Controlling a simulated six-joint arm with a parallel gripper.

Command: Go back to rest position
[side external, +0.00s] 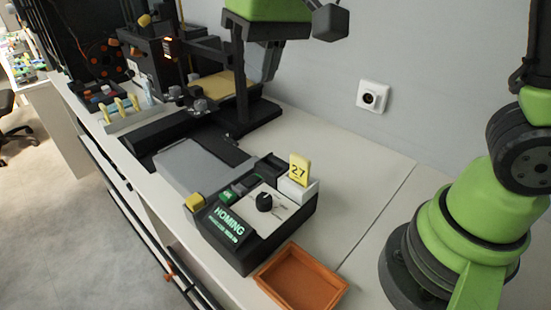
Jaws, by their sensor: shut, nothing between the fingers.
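My gripper is not in view. The lower part of my green and dark grey arm (462,232) stands at the right edge, and its upper links run out of the picture at the top right. Nothing visible shows where the gripper is or what lies near it.
A dark control box (262,228) reads HOMING and has a knob; a yellow tag marked 27 (299,170) stands beside it. An empty orange tray (301,278) lies in front. A tall dark machine with a green head (268,10) stands behind. White bench (365,190) is clear between box and wall.

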